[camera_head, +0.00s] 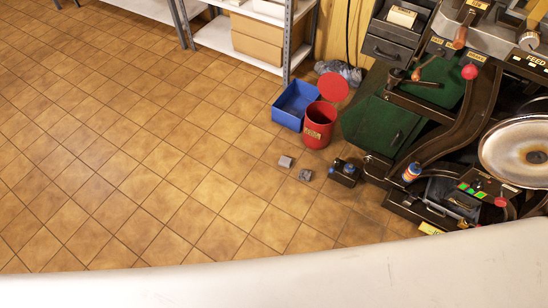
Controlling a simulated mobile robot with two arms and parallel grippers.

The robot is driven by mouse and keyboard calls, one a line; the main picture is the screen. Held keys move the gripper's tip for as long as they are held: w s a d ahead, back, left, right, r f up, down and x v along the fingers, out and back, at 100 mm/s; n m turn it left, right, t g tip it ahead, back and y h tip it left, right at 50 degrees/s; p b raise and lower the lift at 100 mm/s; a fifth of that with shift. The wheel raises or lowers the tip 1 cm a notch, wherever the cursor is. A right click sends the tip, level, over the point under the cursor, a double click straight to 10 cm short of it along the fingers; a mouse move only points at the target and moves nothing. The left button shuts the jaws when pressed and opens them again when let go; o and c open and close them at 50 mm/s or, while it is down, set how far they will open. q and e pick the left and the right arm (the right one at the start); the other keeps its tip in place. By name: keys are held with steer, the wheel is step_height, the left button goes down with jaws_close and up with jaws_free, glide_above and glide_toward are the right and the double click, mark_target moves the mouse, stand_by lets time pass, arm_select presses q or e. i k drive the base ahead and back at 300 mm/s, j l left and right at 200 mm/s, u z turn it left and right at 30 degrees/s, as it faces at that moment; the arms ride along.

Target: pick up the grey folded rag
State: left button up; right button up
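Two small grey items lie on the tiled floor near the middle of the view. One is a lighter grey, block-like piece (286,161). The other is a darker, mottled grey piece (305,175) just to its right and nearer. A crumpled grey-blue cloth-like heap (345,72) lies by the wall behind the bins. At this size I cannot tell for sure which of these is the grey folded rag. Neither of my grippers is in view.
A red bin (320,128), its round red lid (333,87) and a blue crate (292,110) stand behind the small items. A black object (346,172) is to their right, beside the large machine (440,120). Shelving (288,45) stands at the back. Floor at left is clear.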

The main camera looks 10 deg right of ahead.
mark_target(305, 176)
steer(key=i+j+u, duration=0.2)
steer(key=i+u, duration=0.6)
steer(key=i, duration=0.25)
steer(key=i+l+u, duration=0.1)
steer(key=i+u, duration=0.3)
steer(key=i, duration=0.15)
steer(key=i+z, duration=0.25)
steer(key=i, duration=0.25)
steer(key=i+j+z, duration=0.25)
steer(key=i, duration=0.2)
steer(key=i+z, duration=0.2)
steer(key=z, duration=0.3)
steer(key=i+z, duration=0.25)
steer(key=z, duration=0.25)
steer(key=i+z, duration=0.2)
steer(key=z, duration=0.25)
steer(key=i+j+z, duration=0.2)
steer(key=z, duration=0.3)
